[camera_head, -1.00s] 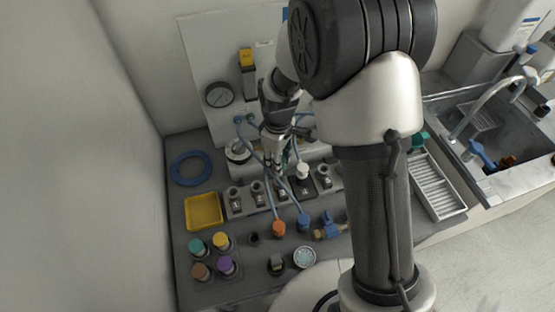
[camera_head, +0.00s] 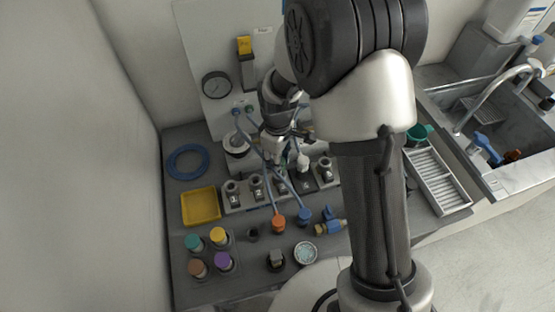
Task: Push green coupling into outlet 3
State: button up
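My gripper (camera_head: 279,156) points down over the back of the outlet block (camera_head: 243,201), near its middle. My arm comes in from above and covers part of that area. The fingertips are small and partly hidden, so I cannot tell whether they are open or shut. A dark green sliver shows by the fingers; I cannot make out the green coupling clearly. The block has a row of round outlets with small number tags, too blurred to read surely. A white fitting (camera_head: 303,161) stands just right of my gripper.
Blue hoses run across the block to an orange coupling (camera_head: 278,223) and a blue coupling (camera_head: 304,216) in front. A yellow tray (camera_head: 200,207), blue ring (camera_head: 187,161) and several coloured caps lie left. A white slotted tray (camera_head: 437,181) and sink (camera_head: 500,140) are right.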

jog(key=shift+f, duration=0.25)
jog(key=shift+f+b, duration=0.95)
jog(key=shift+f, duration=0.2)
jog(key=o, duration=1.1)
jog(key=shift+o, duration=0.2)
notch_tip(320, 180, up, 12)
jog(key=shift+r, duration=0.1)
